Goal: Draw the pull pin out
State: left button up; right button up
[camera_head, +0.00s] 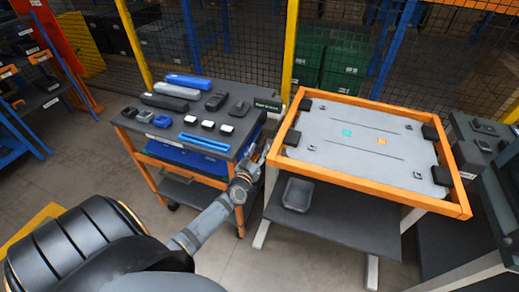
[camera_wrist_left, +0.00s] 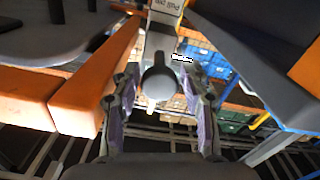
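In the left wrist view, a round grey knob (camera_wrist_left: 158,83), apparently the end of the pull pin, sits between my left gripper's two fingers. My left gripper (camera_wrist_left: 160,108) is open, one finger on each side of the knob, with visible gaps on both sides. In the head view, my left gripper (camera_head: 262,158) is at the gap between the tool cart and the orange-framed table, small and partly unclear. I cannot make out the pin there. My right gripper is in neither view.
The tool cart (camera_head: 130,121) with several tools stands left of the gripper. The orange-framed table (camera_head: 390,194) stands right, with a grey bin (camera_head: 298,194) on its lower shelf. A small dark sign (camera_head: 267,104) stands between them. Mesh fencing runs behind.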

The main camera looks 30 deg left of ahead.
pick_arm(q)
jog(key=v, duration=1.2)
jog(key=s+d+f+m+g+h, duration=0.1)
jog(key=s+f+g, duration=0.25)
jog(key=f, duration=0.65)
jog(key=s+f+m+g+h, duration=0.15)
jog(key=s+f, duration=0.25)
jog(key=f, duration=0.6)
jog(key=s+d+f+m+g+h, duration=0.1)
jog(key=s+f+m+g, duration=0.2)
jog(key=f, duration=0.7)
jog(key=s+d+f+g, duration=0.1)
jog(key=s+f+g, duration=0.1)
jog(key=s+f, duration=0.3)
jog(key=s+d+f+g, duration=0.1)
jog(key=s+f+g, duration=0.2)
jog(key=s, duration=0.8)
jog(key=s+d+f+g, duration=0.1)
jog(key=s+f+g, duration=0.2)
jog(key=s+f, duration=0.4)
jog(key=shift+s+d+m, duration=0.25)
jog(key=shift+s+m, duration=0.1)
jog(key=shift+s, duration=0.55)
